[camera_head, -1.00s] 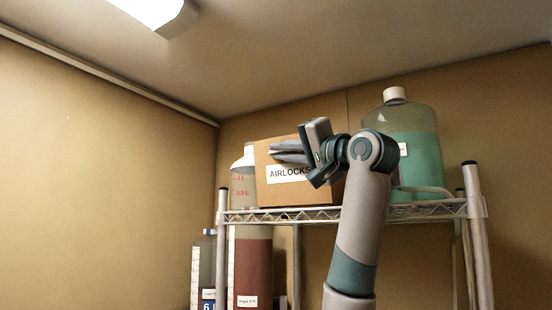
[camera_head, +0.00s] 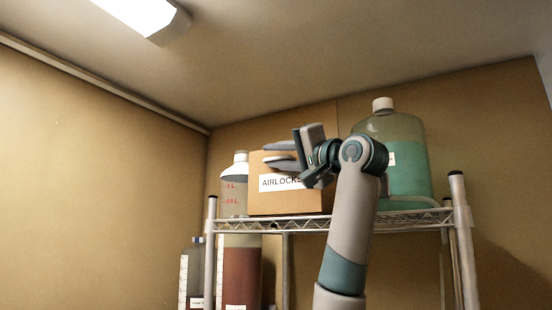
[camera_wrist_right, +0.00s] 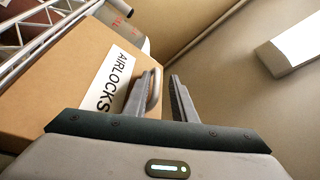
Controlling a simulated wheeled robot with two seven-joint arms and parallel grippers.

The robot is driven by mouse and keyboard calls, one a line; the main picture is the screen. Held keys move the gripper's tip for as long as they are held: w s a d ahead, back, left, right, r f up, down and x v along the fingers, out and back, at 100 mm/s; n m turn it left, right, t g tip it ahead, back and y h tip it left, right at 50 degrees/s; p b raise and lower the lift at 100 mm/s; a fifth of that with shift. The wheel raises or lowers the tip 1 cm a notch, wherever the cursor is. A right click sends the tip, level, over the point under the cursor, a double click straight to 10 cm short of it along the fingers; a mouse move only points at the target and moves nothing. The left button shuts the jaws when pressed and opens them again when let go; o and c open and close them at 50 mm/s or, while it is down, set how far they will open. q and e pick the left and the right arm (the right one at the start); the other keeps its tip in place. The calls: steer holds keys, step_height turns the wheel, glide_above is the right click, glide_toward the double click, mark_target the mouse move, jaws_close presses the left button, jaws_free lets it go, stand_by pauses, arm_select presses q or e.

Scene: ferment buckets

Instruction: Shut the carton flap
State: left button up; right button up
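A brown carton (camera_head: 290,201) with a white AIRLOCKS label stands on the top wire shelf. In the right wrist view the carton (camera_wrist_right: 65,75) lies left of the fingers, with its labelled front facing them. My right gripper (camera_head: 281,154) is at the upper front edge of the carton, above the label. The gripper covers part of the carton's top edge, and I cannot make out the flap. My left gripper is not in view.
A large jug (camera_head: 402,150) of green liquid stands right of the carton, behind my arm. A white-capped bottle (camera_head: 232,188) stands close to its left. The wire shelf (camera_head: 310,225) has posts at both ends. A lamp (camera_head: 150,15) hangs above; the space below it is clear.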

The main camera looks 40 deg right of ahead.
steer(key=shift+w+d+f, duration=0.1)
steer(key=shift+d+f, duration=0.05)
steer(key=shift+f, duration=0.05)
steer(key=shift+f, duration=0.1)
steer(key=shift+s+f+b, duration=0.25)
steer(key=shift+s+b, duration=0.4)
steer(key=shift+b, duration=0.05)
steer(key=b+v, duration=0.6)
steer(key=v, duration=0.4)
steer(key=shift+s+r, duration=0.25)
steer(key=shift+s, duration=0.1)
steer(key=shift+s, duration=0.15)
